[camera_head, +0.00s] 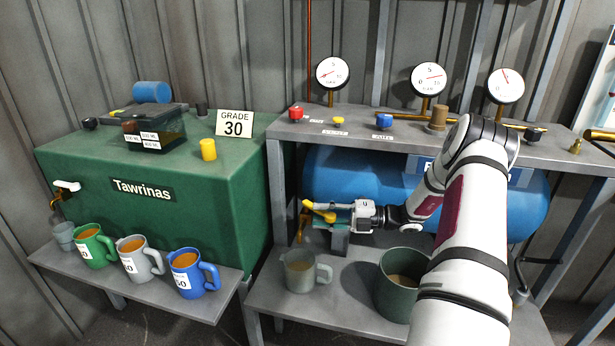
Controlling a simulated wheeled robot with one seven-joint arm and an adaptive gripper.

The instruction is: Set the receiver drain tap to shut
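The receiver is the blue horizontal tank (330,170) under the right bench. At its left end is a brass drain tap with a yellow lever (322,212). The lever lies roughly sideways, slanting slightly down to the right. My gripper (343,212) reaches in from the right, its fingertips close to the lever's right end. I cannot tell whether they touch it, and the finger gap is too small to read.
A dark green pot (392,295) with brown liquid stands on the lower shelf beneath my arm. Three gauges (428,79) rise above the bench top (355,118). A green Tawrinas tank (215,190) and several mugs (188,273) stand on the left.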

